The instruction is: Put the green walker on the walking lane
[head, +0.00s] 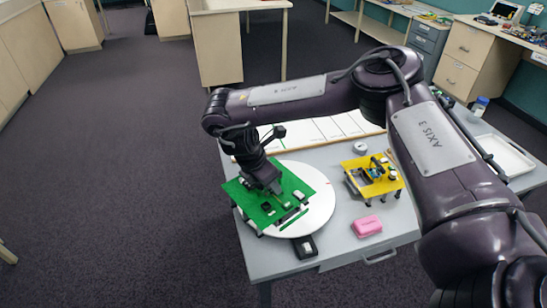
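The green walker (266,214), a flat green board with dark parts and short legs, stands on a white round disc (321,213) at the table's left. My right arm comes in from the right and reaches across the table. My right gripper (266,187) points down at the far part of the green board, touching or just above it. Its fingertips are too small and dark to show whether they are open or shut. The walking lane (328,129), a white strip with cross lines, lies along the table's back edge, partly hidden by my arm. My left gripper is not in view.
A yellow walker (367,188) stands right of the disc. A pink box (366,226) and a small black device (305,247) lie near the front edge. A small white round object (360,147) sits near the lane. A white tray (507,152) lies at the right.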

